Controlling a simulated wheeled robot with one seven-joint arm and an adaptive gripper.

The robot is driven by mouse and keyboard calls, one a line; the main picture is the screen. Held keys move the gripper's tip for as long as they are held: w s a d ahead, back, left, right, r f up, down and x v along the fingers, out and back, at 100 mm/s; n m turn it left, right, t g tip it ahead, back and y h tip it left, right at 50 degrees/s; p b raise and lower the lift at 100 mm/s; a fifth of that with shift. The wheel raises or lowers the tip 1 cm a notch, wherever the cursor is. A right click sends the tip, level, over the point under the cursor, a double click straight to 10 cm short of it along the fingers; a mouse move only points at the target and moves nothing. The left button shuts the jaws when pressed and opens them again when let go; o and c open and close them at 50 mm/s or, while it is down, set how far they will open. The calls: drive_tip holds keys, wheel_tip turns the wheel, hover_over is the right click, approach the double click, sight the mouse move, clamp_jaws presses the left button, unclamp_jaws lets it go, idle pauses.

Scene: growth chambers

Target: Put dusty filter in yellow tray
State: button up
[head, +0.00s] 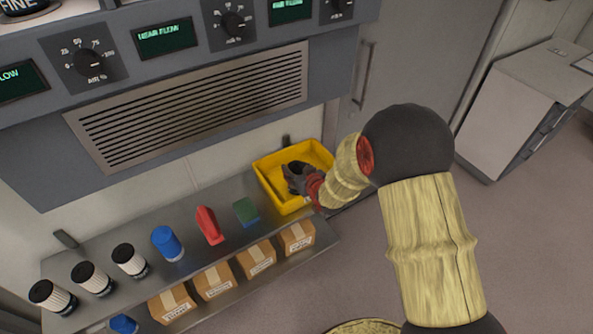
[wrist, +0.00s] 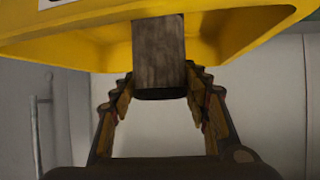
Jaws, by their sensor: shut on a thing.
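The dusty filter (wrist: 158,52), a grey-brown pleated cylinder with a dark end, is between my gripper's fingers (wrist: 161,82) in the wrist view. My gripper is shut on it near the dark end. The yellow tray (wrist: 92,57) fills the top of the wrist view, with the filter in front of its opening. In the head view the yellow tray (head: 268,185) sits at the right end of the steel shelf. My gripper (head: 296,177) is over the tray there and hides part of its inside. I cannot tell whether the filter touches the tray floor.
On the shelf (head: 188,262) stand several white pleated filters (head: 92,278), a blue cylinder (head: 167,243), a red object (head: 209,225) and a green-and-blue block (head: 246,212). Cardboard boxes (head: 214,281) line the front. A vented panel (head: 190,108) overhangs the back.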

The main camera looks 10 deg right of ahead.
drive_tip(key=shift+f, duration=0.2)
drive_tip(key=o, duration=1.3)
drive_tip(key=shift+r, duration=0.15)
